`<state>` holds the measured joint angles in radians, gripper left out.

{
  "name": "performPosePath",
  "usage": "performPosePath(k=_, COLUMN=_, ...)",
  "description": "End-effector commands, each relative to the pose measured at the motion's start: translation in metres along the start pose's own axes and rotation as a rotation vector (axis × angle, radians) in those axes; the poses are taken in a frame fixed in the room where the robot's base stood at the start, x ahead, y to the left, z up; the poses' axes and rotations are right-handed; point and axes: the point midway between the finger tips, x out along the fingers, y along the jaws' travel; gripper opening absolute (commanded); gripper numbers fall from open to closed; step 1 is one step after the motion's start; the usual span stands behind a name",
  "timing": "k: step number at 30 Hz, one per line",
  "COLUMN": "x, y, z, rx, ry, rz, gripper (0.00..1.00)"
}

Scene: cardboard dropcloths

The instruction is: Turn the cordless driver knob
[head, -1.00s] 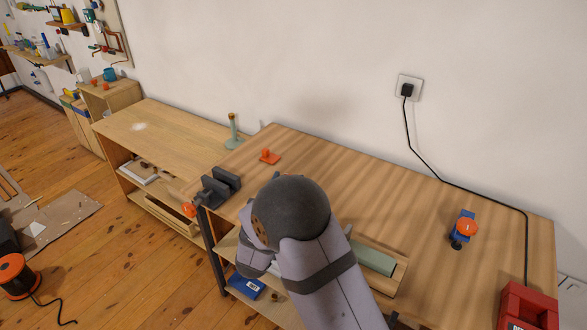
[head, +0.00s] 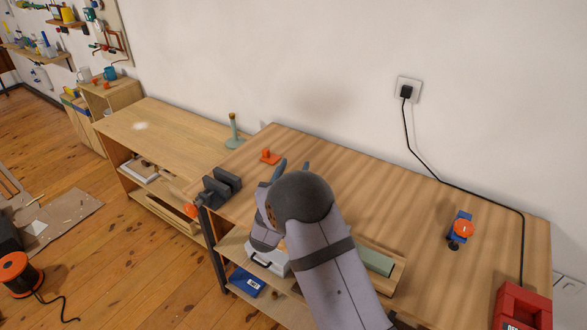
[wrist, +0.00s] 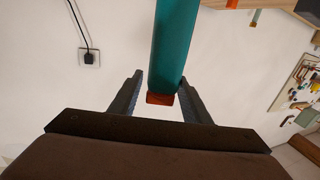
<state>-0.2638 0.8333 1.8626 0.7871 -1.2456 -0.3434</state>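A small blue tool with an orange round knob (head: 461,228) and a dark tip lies on the right part of the bench in the head view. It looks like the cordless driver, though it is small. In the wrist view, my gripper (wrist: 162,98) is open. A teal bar (wrist: 174,45) with a red-brown end shows between the fingers, with a clear gap to the left finger. Contact on the right is unclear, and I cannot identify the bar in the head view.
An orange piece (head: 270,156) and a dark vise (head: 221,187) are on the bench near my gripper. A red case (head: 524,306) is at the right front. A black cord hangs from the socket (head: 408,90). The bench's middle is clear.

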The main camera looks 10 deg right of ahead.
Motion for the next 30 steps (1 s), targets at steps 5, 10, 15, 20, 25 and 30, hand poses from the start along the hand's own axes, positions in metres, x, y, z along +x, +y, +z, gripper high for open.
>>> performPosePath(k=5, x=0.000, y=0.000, z=0.000, rx=0.000, ry=0.000, rz=0.000, gripper=0.02)
performPosePath(k=10, x=0.000, y=0.000, z=0.000, rx=0.000, ry=0.000, rz=0.003, gripper=0.02)
performPosePath(k=15, x=0.000, y=0.001, z=0.001, rx=0.000, ry=0.000, rz=0.033, gripper=0.02)
performPosePath(k=20, x=-0.001, y=0.003, z=0.002, rx=-0.001, ry=0.001, rz=0.101, gripper=0.02)
performPosePath(k=25, x=-0.001, y=0.007, z=0.003, rx=-0.001, ry=0.001, rz=0.219, gripper=0.02)
performPosePath(k=30, x=-0.003, y=0.012, z=0.004, rx=-0.003, ry=0.000, rz=0.362, gripper=0.02)
